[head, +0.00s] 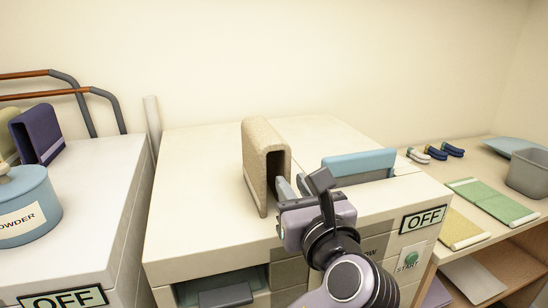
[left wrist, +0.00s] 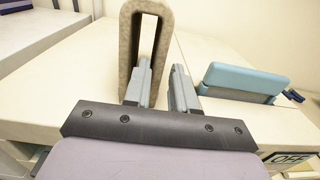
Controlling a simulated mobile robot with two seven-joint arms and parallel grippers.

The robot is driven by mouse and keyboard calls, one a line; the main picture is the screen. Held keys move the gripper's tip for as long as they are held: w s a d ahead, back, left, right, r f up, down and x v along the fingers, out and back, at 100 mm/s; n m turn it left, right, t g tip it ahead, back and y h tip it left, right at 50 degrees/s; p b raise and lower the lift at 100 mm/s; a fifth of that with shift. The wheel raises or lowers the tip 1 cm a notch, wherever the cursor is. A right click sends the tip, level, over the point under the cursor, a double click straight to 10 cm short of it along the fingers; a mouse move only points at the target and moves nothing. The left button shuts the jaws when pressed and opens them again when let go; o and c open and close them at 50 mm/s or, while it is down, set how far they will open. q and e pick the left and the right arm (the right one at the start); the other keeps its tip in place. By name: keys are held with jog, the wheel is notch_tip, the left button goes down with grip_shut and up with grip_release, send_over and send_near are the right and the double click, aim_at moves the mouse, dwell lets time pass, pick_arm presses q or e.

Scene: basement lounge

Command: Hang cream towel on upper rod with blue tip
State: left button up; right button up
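The cream towel (head: 262,150) is a stiff folded arch standing upright on the white machine top, its hollow facing me. In the left wrist view the towel (left wrist: 130,45) is straight ahead. My left gripper (head: 290,190) is at the towel's near end. One finger reaches into the hollow and the other is outside, to the right. The towel's right side lies between the fingers, which look apart, with a gap at the right finger. No rod with a blue tip shows. My right gripper is out of view.
A blue block-like piece (head: 358,164) stands close right of my gripper. The left machine holds a purple towel (head: 38,134) and a blue powder tub (head: 28,205). Brown-and-grey curved bars (head: 105,97) rise behind. Right, a shelf unit holds green mats (head: 505,207) and a grey bin (head: 528,172).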

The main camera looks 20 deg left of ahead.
aim_at(280, 168)
pick_arm(q)
jog(key=shift+b+x, duration=0.65)
jog(key=shift+x, duration=0.45)
jog(key=b+x, duration=0.3)
jog(key=x, duration=0.1)
jog(key=shift+f, duration=0.15)
jog(key=shift+w+a+b, duration=0.25)
jog(key=shift+w+b, duration=0.05)
jog(key=shift+b, duration=0.05)
jog(key=shift+w, duration=0.1)
grip_shut()
